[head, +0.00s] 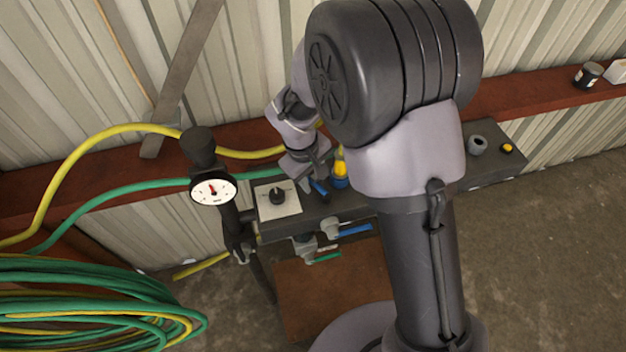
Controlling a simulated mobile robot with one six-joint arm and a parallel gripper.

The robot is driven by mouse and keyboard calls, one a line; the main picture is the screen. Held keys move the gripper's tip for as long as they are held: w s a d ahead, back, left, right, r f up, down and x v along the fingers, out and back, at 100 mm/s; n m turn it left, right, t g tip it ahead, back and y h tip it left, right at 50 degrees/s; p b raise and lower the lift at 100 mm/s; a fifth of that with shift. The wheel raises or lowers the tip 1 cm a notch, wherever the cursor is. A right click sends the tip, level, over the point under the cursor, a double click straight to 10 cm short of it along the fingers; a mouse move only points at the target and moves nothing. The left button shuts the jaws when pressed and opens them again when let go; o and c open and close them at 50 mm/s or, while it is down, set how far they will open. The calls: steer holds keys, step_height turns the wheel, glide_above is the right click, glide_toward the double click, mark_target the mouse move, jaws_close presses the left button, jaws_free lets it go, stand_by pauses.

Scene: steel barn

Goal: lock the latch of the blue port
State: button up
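The blue port (341,183) is on the dark grey bench, with a yellow piece standing in it. It is partly hidden by my arm. A small blue lever (319,188) lies just left of it, close under my gripper; I cannot tell whether it is the port's latch or whether it is locked. My gripper (312,178) points down over the bench at the blue lever, left of the blue port. The fingertips are small and partly hidden, so I cannot tell whether they are open or touch the lever.
A white plate with a black knob (277,196) and a dial gauge (213,191) are to the left. Blue-handled (355,230) and green-handled (327,257) valves hang below the bench front (285,228). A grey ring (477,145) sits at right. Coiled hoses (90,300) fill the lower left.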

steer(key=shift+c, duration=0.3)
jaws_close()
